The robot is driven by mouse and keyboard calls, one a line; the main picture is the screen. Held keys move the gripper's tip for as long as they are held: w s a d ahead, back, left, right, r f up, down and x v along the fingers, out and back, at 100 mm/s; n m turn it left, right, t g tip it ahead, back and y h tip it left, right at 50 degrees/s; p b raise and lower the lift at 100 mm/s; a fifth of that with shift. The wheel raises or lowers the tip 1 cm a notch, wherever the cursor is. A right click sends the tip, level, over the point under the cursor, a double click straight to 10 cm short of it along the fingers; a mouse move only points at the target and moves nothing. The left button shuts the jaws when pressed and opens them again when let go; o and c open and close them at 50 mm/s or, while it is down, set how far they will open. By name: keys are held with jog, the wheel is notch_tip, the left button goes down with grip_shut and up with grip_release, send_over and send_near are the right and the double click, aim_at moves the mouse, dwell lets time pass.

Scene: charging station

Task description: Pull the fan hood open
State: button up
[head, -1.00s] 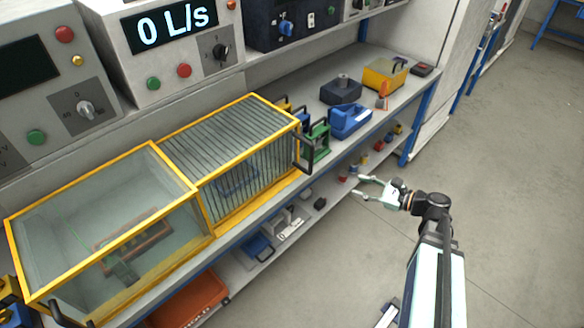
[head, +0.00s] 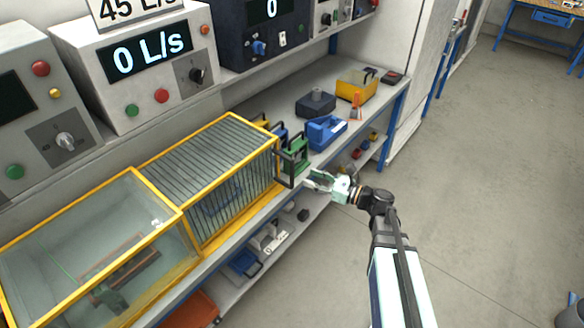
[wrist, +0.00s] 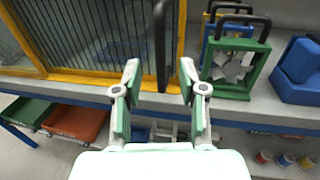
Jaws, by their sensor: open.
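The fan hood is a long yellow-framed case on the bench, with a clear glass section (head: 75,235) on the left and a dark barred section (head: 205,180) on the right. An upright black handle (head: 288,166) is on the right end of the barred section. My gripper (head: 310,180) is just to the right of this handle in the head view. In the wrist view my gripper (wrist: 160,72) is open, and the black handle (wrist: 160,40) appears between its two fingers. Contact with the handle cannot be told.
Green (wrist: 240,65) and blue carriers with black handles stand close to the right of the handle. A blue box (head: 326,132) and a yellow box (head: 356,87) stand farther along the bench. A lower shelf (head: 240,285) holds bins and parts. The floor on the right is open.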

jog(key=p, duration=0.2)
send_over(292, 187)
jog(key=shift+w, duration=0.4)
grip_shut()
